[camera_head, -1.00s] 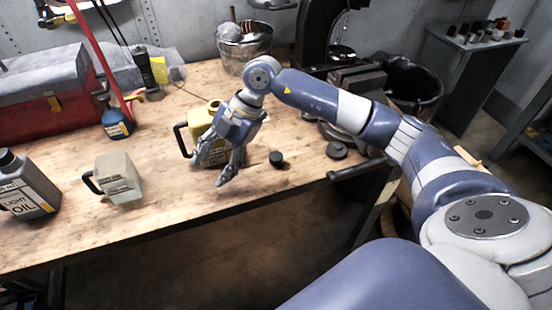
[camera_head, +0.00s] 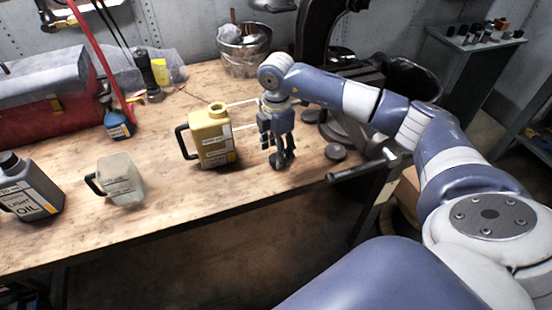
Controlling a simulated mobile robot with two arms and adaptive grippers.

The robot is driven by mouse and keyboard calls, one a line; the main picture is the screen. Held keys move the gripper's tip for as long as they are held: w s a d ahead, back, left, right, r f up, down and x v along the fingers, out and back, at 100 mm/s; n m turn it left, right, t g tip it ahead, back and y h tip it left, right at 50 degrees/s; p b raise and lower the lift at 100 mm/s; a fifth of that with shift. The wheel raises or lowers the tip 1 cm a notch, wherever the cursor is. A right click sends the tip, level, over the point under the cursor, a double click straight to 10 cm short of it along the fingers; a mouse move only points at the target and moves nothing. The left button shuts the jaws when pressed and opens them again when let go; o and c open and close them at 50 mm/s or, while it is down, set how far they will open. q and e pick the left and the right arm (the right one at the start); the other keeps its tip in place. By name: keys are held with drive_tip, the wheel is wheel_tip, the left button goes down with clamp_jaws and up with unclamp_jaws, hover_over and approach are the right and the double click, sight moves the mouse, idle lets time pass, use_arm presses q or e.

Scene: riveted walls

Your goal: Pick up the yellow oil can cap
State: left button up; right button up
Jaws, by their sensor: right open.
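The yellow oil can (camera_head: 213,142) stands upright on the wooden workbench with its black handle to the left. Its top opening is bare. A small dark cap (camera_head: 277,163) lies on the bench to the right of the can, partly hidden by my right gripper. My right gripper (camera_head: 281,156) points down from above, with its fingertips at the cap and open around or just over it. I cannot tell whether the fingers touch the cap. My left gripper is not in view.
A metal bucket (camera_head: 245,55) stands behind. A pale jug (camera_head: 120,180), a grey oil bottle (camera_head: 32,188) and a red toolbox (camera_head: 45,100) are at left.

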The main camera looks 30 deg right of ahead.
wheel_tip(320, 180, down, 4)
drive_tip(key=shift+w+a+p, duration=0.1)
drive_tip(key=shift+p, duration=0.35)
drive_tip(key=c, duration=0.9)
drive_tip(key=shift+c, duration=0.2)
drive_tip(key=shift+r, duration=0.45)
drive_tip(key=shift+s+a+r+b, duration=0.1)
drive_tip(key=shift+s+r+b, duration=0.15)
drive_tip(key=shift+r+b, duration=0.3)
drive_tip(key=shift+s+a+r+b, duration=0.1)
drive_tip(key=shift+s+r+b, duration=0.2)
drive_tip(key=shift+r, duration=0.4)
drive_tip(key=s+a+r+b, duration=0.1)
drive_tip(key=s+a, duration=0.1)
drive_tip(key=s, duration=0.5)
drive_tip(key=s+a+b, duration=0.2)
drive_tip(key=s, duration=0.5)
drive_tip(key=shift+s+a+r, duration=0.15)
drive_tip(key=shift+a+r, duration=0.1)
drive_tip(key=shift+r, duration=0.1)
